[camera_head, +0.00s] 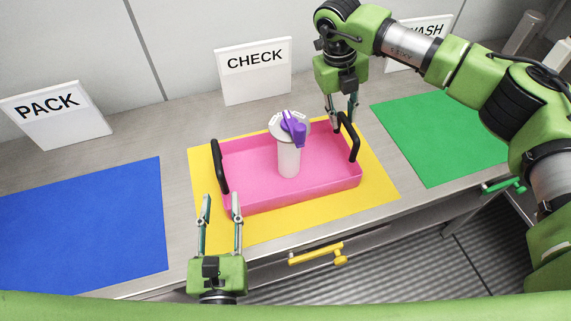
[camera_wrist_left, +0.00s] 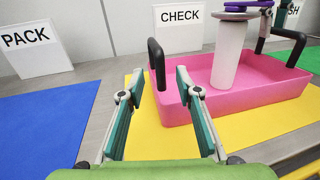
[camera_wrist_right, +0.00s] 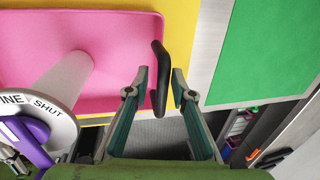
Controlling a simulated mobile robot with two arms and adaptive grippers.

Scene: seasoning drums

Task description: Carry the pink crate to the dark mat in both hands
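The pink crate (camera_head: 330,185) stands on the yellow mat (camera_head: 372,190), with a black handle at each end. A pale cylinder with a white disc and purple top (camera_head: 289,160) stands upright inside it. My left gripper (camera_head: 220,202) is open and empty, in front of the crate's left handle (camera_head: 220,168); the crate also shows in the left wrist view (camera_wrist_left: 260,95). My right gripper (camera_wrist_right: 159,80) is open, with the right handle (camera_wrist_right: 160,82) between its fingers; I cannot tell whether they touch it. No mat is black; the blue mat (camera_head: 85,225) is the darkest.
The blue mat lies left by the PACK sign (camera_head: 55,115), with clear counter between it and the yellow mat. The CHECK sign (camera_head: 253,70) stands behind the crate. A green mat (camera_head: 440,140) lies right. A yellow drawer handle (camera_head: 318,255) juts from the counter front.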

